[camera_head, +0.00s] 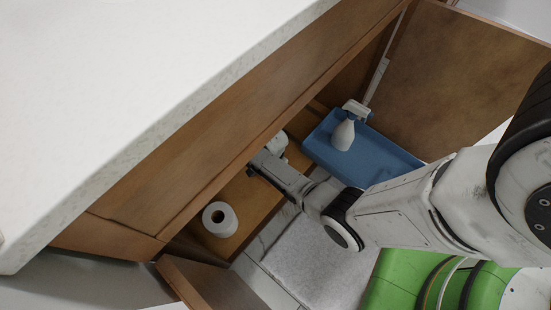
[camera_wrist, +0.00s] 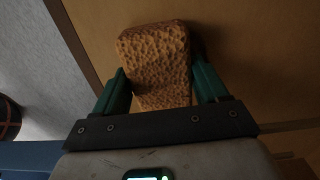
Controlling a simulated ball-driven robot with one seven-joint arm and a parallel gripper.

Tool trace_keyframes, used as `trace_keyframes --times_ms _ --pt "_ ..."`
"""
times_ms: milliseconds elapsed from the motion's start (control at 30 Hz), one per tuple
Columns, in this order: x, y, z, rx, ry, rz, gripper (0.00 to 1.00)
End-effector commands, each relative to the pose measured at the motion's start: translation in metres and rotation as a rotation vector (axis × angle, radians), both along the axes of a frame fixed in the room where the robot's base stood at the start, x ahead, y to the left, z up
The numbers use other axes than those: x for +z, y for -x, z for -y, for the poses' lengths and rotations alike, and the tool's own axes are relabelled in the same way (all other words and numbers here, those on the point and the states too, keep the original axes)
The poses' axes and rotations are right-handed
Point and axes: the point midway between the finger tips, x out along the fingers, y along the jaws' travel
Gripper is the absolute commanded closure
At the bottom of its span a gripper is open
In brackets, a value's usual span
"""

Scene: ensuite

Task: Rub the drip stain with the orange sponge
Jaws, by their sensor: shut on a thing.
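The orange sponge (camera_wrist: 155,52) is a porous block between the two green fingers of my gripper (camera_wrist: 160,78) in the wrist view. The fingers are shut on its sides, and it sticks out beyond the fingertips. A brown wooden surface (camera_wrist: 240,45) lies behind it; I cannot tell whether the sponge touches it. In the head view my gripper (camera_head: 258,168) reaches into the open cabinet under the counter, and the sponge is hidden there. I cannot make out the drip stain in either view.
A blue tray (camera_head: 378,160) holding a white spray bottle (camera_head: 344,133) stands right of my gripper. A white paper roll (camera_head: 220,219) stands at the lower left on the cabinet floor. The white counter (camera_head: 130,90) overhangs the cabinet. Open doors (camera_head: 455,70) flank it.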

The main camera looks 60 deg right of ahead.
Motion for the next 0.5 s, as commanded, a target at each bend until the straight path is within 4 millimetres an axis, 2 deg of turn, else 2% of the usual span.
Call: trace_keyframes --times_ms 500 --pt "-0.003 -0.006 -0.033 0.002 -0.001 -0.001 0.51"
